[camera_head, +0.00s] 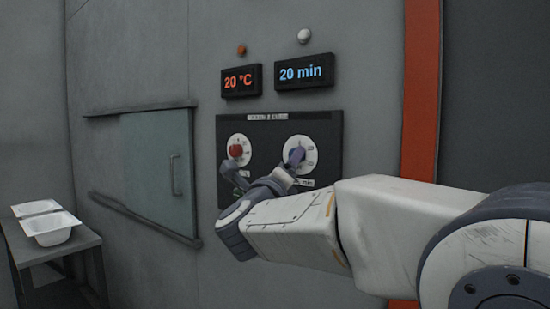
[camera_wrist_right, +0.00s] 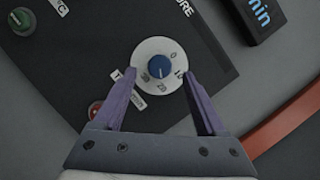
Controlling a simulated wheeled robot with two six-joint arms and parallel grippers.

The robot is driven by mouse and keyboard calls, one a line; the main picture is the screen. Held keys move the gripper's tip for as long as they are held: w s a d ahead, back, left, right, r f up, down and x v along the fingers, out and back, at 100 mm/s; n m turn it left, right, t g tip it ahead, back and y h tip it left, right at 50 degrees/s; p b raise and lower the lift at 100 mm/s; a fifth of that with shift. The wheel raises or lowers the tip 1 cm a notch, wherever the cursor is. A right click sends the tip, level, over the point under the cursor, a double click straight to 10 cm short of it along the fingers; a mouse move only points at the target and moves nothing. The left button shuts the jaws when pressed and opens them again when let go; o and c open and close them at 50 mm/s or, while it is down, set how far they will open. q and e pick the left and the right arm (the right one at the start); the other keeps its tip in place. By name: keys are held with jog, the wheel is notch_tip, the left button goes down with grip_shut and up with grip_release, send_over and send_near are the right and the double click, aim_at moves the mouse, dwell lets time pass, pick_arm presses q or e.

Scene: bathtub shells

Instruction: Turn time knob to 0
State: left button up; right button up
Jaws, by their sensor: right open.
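The blue time knob (camera_head: 297,156) sits on a white dial at the right of the black control panel (camera_head: 325,127). The display above it (camera_head: 304,71) reads 20 min. In the right wrist view, the knob (camera_wrist_right: 160,67) is at the centre of its white dial, with numbers around it. My right gripper (camera_head: 282,172) is in front of the panel, close to the time dial. In the wrist view its purple fingers (camera_wrist_right: 162,78) are open and spread on either side of the dial; I cannot tell if they touch the panel. My left gripper is not in view.
A red knob (camera_head: 236,151) is left of the time knob, under a display (camera_head: 241,80) reading 20 °C. A sliding glass door (camera_head: 158,165) is further left. White shells (camera_head: 50,228) stand on a table (camera_head: 75,246). An orange strip (camera_head: 420,90) runs down the wall right of the panel.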

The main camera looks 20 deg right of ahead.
jog(key=x, duration=0.3)
jog(key=shift+w+d+r, duration=0.1)
jog(key=shift+w+d, duration=0.1)
jog(key=shift+w, duration=0.1)
grip_shut()
